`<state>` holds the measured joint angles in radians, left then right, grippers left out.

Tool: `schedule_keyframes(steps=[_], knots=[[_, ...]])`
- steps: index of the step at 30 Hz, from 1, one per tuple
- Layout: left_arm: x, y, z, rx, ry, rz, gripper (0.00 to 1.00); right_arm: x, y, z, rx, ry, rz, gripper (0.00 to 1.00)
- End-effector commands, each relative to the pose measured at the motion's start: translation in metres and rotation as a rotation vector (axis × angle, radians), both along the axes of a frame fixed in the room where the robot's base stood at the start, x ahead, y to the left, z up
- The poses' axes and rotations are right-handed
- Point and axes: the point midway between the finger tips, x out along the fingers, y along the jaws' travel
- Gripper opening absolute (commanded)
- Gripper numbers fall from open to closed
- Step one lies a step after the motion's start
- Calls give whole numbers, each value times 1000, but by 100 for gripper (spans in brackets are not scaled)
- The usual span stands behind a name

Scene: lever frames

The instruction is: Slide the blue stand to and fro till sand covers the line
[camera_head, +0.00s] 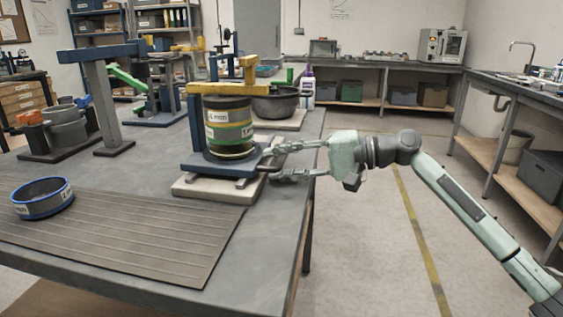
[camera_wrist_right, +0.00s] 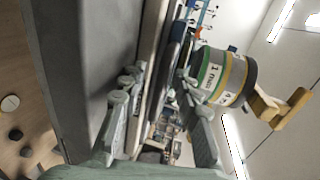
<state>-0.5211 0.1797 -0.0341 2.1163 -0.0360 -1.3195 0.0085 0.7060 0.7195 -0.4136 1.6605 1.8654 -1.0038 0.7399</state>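The blue stand (camera_head: 196,166) sits on a pale base slab (camera_head: 208,189) near the table's right edge. It carries a dark round sieve stack (camera_head: 229,109) with white labels and yellow and green bands, under a yellow arm (camera_head: 222,88). The stack also shows in the right wrist view (camera_wrist_right: 224,77). My right gripper (camera_head: 270,164) is at the stand's right side, its fingers spread above and below a dark bar there. I see no clear grip on the bar; the wrist view shows the fingers apart. The sand and the line cannot be made out. My left gripper is out of view.
A blue-rimmed round pan (camera_head: 42,199) rests on the grooved grey mat (camera_head: 120,235) at front left. A dark bowl (camera_head: 275,103) and white bottle (camera_head: 308,90) stand behind the stand. A grey post (camera_head: 104,100) rises at left. The floor right of the table is clear.

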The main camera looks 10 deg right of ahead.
Motion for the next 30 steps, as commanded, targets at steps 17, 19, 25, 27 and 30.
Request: schedule_keyframes(steps=[17,19,25,27,30], knots=[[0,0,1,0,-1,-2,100,-21,-56,12,-2,0,-6,32],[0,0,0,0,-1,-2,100,-27,-70,15,-1,1,-6,32],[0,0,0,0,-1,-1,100,-39,-98,23,0,0,-4,32],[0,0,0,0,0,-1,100,-42,-104,24,-1,1,-3,32],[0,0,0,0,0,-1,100,-44,-108,25,0,1,-2,32]])
